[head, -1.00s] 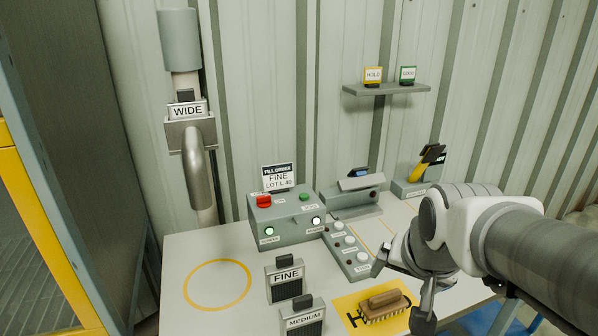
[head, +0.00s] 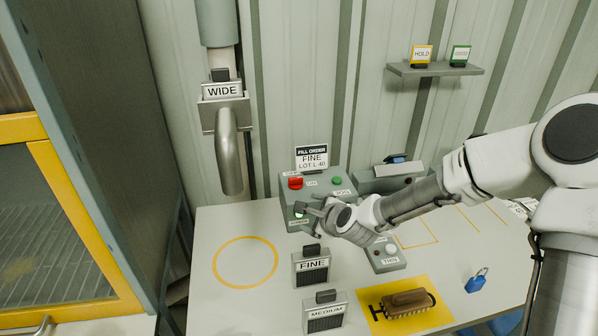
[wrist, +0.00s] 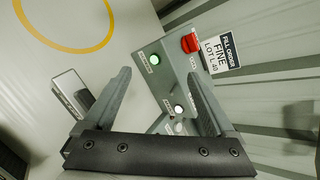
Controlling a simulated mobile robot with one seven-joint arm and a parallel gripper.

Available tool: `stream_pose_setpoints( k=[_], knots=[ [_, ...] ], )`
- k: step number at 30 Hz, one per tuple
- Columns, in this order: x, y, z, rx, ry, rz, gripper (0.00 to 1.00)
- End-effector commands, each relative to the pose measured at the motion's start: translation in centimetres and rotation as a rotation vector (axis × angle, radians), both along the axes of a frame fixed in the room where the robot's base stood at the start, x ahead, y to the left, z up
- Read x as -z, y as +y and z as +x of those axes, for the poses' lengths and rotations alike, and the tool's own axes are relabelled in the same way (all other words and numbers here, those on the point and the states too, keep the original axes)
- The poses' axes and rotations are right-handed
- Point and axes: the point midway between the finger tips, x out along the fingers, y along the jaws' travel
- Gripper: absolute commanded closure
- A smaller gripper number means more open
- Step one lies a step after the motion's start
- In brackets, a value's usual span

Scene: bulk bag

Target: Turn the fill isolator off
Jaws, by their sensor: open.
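A red switch handle (head: 295,183), with a label beside it that seems to read ON, sits on top of the grey control box (head: 288,214). I take it as the fill isolator. The red switch (wrist: 189,42) also shows in the wrist view, beyond my right finger's tip and not between the fingers. My gripper (head: 308,208) is open and empty at the front of the control box, below the red switch. In the wrist view my gripper (wrist: 160,80) has its fingers spread before the box's lit green lamp (wrist: 154,59) and white lamp (wrist: 179,109).
A fill order sign (head: 312,158) stands behind the box. FINE (head: 311,266) and MEDIUM (head: 325,312) screens stand in front. A brush (head: 408,302) lies on a yellow mat, with a blue padlock (head: 477,281) to its right. The yellow-ringed table area (head: 245,262) is clear.

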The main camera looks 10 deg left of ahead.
Motion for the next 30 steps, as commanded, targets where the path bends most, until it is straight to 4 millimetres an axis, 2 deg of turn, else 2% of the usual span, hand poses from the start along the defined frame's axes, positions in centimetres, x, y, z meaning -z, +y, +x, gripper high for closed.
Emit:
stream_pose_setpoints(
  k=[3, 6, 13, 18, 23, 30],
  knots=[
    [-0.3, 1.8, 1.2, 0.147, 0.068, 0.215, 0.10],
    [-0.6, 2.6, 2.3, 0.276, 0.121, 0.388, 0.10],
    [-1.3, 2.7, 4.4, 0.524, 0.217, 0.687, 0.10],
    [-1.5, 2.4, 5.1, 0.608, 0.247, 0.784, 0.10],
    [-1.2, 2.6, 5.9, 0.626, 0.251, 0.802, 0.10],
    [0.1, 4.1, 8.8, 0.623, 0.251, 0.799, 0.10]
  ],
)
